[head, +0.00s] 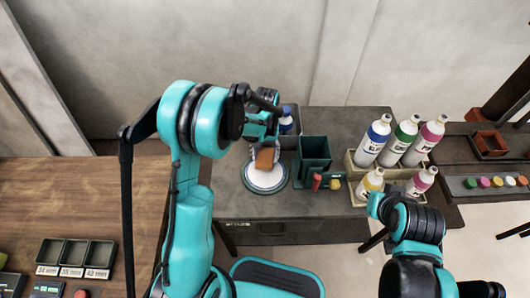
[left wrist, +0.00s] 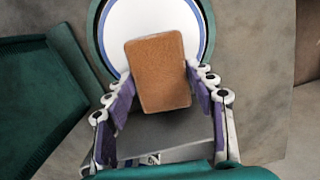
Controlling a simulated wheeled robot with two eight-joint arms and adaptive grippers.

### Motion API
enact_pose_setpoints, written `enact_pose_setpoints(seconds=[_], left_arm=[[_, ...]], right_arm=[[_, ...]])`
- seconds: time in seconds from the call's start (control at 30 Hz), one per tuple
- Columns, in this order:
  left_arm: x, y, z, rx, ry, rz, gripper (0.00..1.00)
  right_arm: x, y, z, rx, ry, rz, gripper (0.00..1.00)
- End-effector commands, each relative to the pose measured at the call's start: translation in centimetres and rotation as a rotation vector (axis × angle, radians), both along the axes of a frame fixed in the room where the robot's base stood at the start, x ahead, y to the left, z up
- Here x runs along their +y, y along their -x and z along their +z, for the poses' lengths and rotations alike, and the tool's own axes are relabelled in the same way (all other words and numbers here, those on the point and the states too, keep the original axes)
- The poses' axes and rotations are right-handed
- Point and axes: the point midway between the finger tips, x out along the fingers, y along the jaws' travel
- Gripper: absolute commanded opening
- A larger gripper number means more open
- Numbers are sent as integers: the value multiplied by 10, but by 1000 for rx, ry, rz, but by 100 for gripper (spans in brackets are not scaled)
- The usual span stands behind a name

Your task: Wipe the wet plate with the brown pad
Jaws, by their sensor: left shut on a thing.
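The plate (head: 266,180) is white with a blue ring and sits on a green base on the grey table; it also shows in the left wrist view (left wrist: 128,30). My left gripper (head: 264,145) is above the plate's far part and shut on the brown pad (left wrist: 158,72). The brown pad also shows in the head view (head: 265,158), over the plate and hiding part of it. I cannot tell whether the pad touches the plate. My right arm shows at the lower right, but its gripper fingers are not visible.
A dark green open bin (head: 314,155) stands just right of the plate, with small red and yellow items before it. Several bottles (head: 412,140) stand in beige crates further right. A blue-capped bottle (head: 286,122) stands behind. A wooden table (head: 80,200) is at left.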

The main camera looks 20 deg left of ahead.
Motion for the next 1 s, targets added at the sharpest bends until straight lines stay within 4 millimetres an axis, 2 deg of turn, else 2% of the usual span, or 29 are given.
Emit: enact_pose_setpoints(seconds=[1.0], left_arm=[[0,0,-10,0,0,0,31]], right_arm=[[0,0,-8,0,0,0,0]])
